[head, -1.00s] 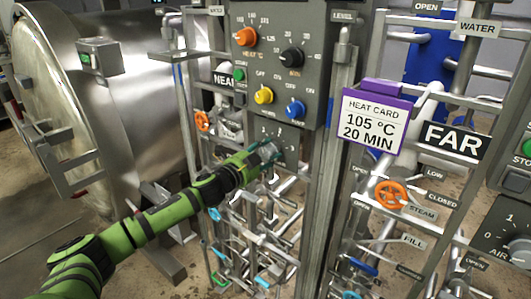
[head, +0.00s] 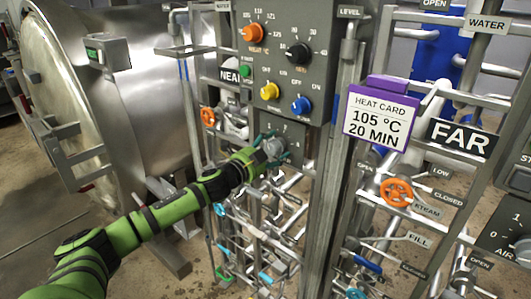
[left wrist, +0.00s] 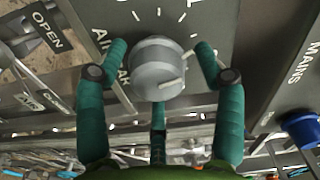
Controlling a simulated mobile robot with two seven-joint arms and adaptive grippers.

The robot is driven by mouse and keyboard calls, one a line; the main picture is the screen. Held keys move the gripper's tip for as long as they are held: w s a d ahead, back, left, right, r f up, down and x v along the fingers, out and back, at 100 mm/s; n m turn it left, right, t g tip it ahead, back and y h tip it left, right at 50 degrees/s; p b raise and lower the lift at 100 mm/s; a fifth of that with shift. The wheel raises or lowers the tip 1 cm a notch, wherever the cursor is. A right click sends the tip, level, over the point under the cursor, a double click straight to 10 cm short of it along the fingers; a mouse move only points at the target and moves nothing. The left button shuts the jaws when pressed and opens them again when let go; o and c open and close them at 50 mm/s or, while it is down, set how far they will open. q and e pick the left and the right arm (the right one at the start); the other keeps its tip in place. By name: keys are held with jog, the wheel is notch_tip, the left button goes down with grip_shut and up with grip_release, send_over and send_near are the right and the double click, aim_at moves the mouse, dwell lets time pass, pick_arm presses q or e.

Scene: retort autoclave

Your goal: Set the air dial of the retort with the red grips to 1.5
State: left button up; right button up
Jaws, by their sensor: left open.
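The grey round air dial (left wrist: 158,68) fills the middle of the left wrist view, on a dark plate with white tick marks. A pale mark on its knob points toward the lower right of that view; the scale numbers are not readable there. My left gripper (head: 273,147) is at this dial on the plate below the near control box. In the left wrist view my left gripper (left wrist: 160,62) is open, its teal fingers spread around the knob with visible gaps at the sides. My right gripper is not in view.
A second air dial (head: 522,249) sits on the far panel at the right edge. The near control box (head: 318,80) with coloured knobs is just above my gripper. Pipes and valve handles crowd below. A blue knob (left wrist: 302,130) shows at the wrist view's right.

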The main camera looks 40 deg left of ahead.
pick_arm(q)
jog(key=s, duration=1.1)
jog(key=shift+s+a, duration=0.35)
jog(key=shift+s, duration=0.05)
jog(key=shift+r, duration=0.1)
